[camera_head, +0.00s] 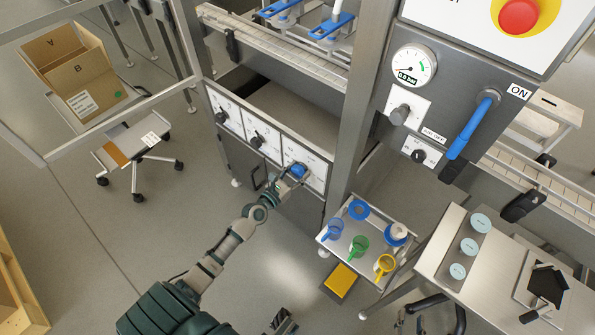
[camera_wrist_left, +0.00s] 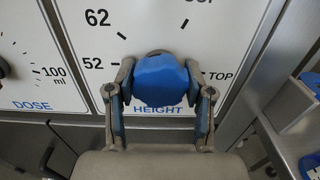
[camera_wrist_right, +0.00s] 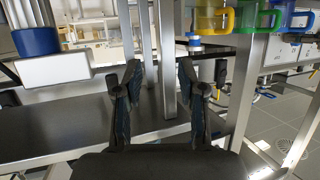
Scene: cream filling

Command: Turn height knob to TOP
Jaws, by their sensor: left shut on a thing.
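The blue height knob (camera_wrist_left: 160,80) is on a white dial panel above the word HEIGHT, with 52 and 62 to its left and the TOP mark (camera_wrist_left: 221,77) to its right. My left gripper (camera_wrist_left: 160,98) has one finger on each side of the knob and is shut on it. In the head view the knob (camera_head: 298,170) is on the rightmost of the front dials, with my left gripper (camera_head: 290,179) at it. Which mark the knob points to is unclear. My right gripper (camera_wrist_right: 155,85) is open and empty; in the head view it is at the bottom edge.
Two black-knobbed dials (camera_head: 257,140) are to the left on the same machine front. A small tray table (camera_head: 335,246) with coloured jugs stands to the right. A steel post (camera_head: 352,110) rises beside the dial panel. Open floor lies in front.

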